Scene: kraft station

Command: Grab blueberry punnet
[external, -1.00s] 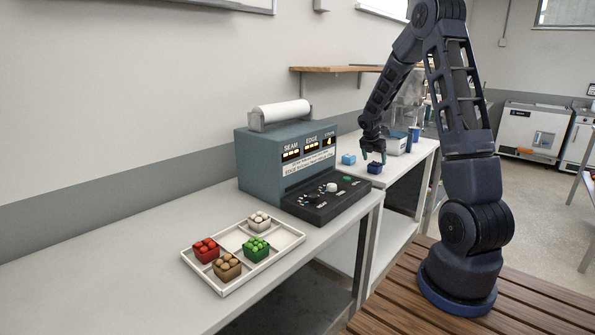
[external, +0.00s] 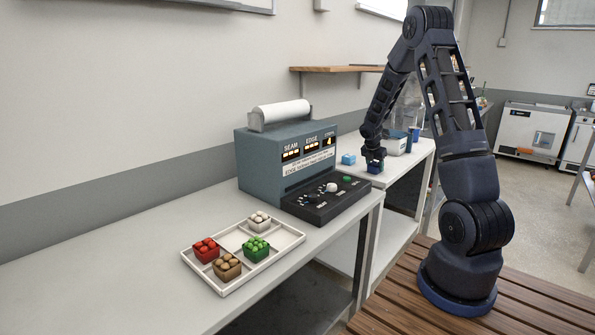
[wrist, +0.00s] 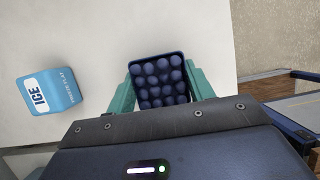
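The blueberry punnet (wrist: 158,80) is a small dark blue tray filled with round blue berries. It stands on the white rear bench in the wrist view. My gripper (wrist: 160,82) is down around it, with one teal finger along its left side and one along its right. No clear gap shows between fingers and punnet, and I cannot tell whether they press on it. In the external view the blueberry punnet (external: 375,168) shows small and partly covered below my gripper (external: 374,163).
A light blue ICE block (wrist: 51,91) sits left of the punnet, apart from it. A sealing machine (external: 290,160) stands on the front bench. A white divided tray (external: 285,240) there holds red, white, green and brown punnets. White and blue containers (external: 397,144) stand behind my gripper.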

